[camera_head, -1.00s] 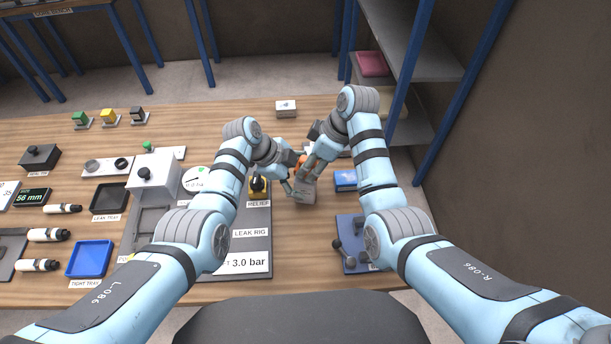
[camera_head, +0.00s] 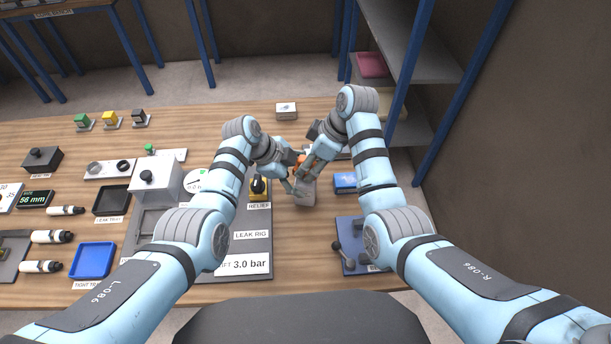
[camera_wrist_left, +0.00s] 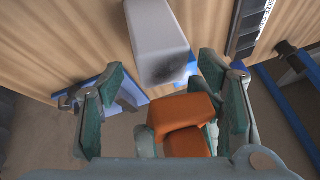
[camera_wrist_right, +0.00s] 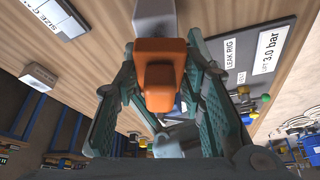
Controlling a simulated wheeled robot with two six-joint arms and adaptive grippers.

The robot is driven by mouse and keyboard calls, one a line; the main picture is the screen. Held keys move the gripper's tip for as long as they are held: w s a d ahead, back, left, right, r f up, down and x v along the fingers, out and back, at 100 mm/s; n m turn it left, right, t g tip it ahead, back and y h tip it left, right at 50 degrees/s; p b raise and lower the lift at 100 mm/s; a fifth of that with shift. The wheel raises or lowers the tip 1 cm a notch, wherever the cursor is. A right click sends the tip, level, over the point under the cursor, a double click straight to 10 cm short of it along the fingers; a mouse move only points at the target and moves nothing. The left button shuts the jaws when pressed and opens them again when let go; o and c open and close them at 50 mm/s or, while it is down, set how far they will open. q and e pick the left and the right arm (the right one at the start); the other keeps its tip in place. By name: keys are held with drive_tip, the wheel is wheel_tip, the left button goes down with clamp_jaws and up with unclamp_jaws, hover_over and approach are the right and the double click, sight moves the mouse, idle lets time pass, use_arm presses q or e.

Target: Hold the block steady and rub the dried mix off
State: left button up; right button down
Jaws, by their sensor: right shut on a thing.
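A grey block (camera_head: 305,192) is at the middle of the bench, below my two grippers in the head view. In the left wrist view the block (camera_wrist_left: 158,40) has a dark smudge on the end nearest the orange piece. My right gripper (camera_wrist_right: 160,95) is shut on an orange piece (camera_wrist_right: 160,70); whether this piece is joined to the grey block cannot be told. My left gripper (camera_wrist_left: 168,105) is open, its fingers apart on either side of the orange piece (camera_wrist_left: 185,120). Its fingers are close to the block in the head view, but contact is unclear.
The leak rig panel (camera_head: 252,255) lies left of the block, with a yellow and black relief knob (camera_head: 258,187). A blue box (camera_head: 345,182) and a blue base with levers (camera_head: 352,245) are on the right. A small white box (camera_head: 286,110) stands behind.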

use_arm(q)
drive_tip(key=shift+s+d+r, duration=0.1)
drive_tip(key=shift+s+d, duration=0.05)
drive_tip(key=shift+d, duration=0.2)
drive_tip(key=o, duration=0.7)
drive_tip(key=shift+w+r, duration=0.2)
drive_tip(key=shift+w, duration=0.05)
drive_tip(key=shift+a+r, duration=0.1)
drive_tip(key=shift+r, duration=0.15)
drive_tip(key=v, duration=0.7)
drive_tip(key=a+v, duration=0.1)
drive_tip(key=v, duration=0.3)
drive_tip(key=shift+s+f, duration=0.2)
drive_tip(key=shift+f, duration=0.05)
